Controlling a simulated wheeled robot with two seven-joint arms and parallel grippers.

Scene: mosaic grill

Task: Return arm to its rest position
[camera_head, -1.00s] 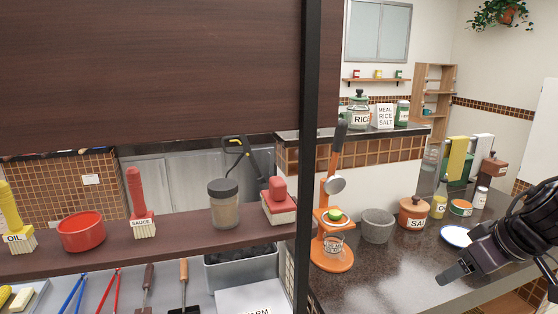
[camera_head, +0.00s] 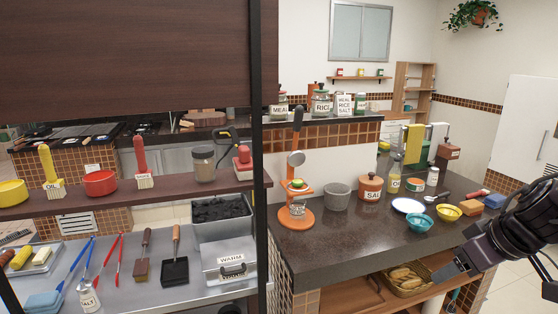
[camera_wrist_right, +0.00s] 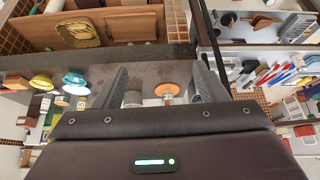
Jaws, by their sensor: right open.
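My right gripper (camera_head: 499,281) is at the lower right of the head view, in front of the dark counter's right part. Its fingers are apart and nothing is between them. In the right wrist view the two grey fingers (camera_wrist_right: 159,80) also stand apart, with the counter, a grey pot and the orange press seen beyond them. The dark arm comes in from the right edge. My left arm and gripper are not in the head view.
The counter (camera_head: 330,248) holds an orange press (camera_head: 297,217), a grey pot (camera_head: 337,197), a salt pot (camera_head: 371,187) and several bowls. A basket (camera_head: 405,281) sits on the shelf below. A black post (camera_head: 258,160) stands left of the counter.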

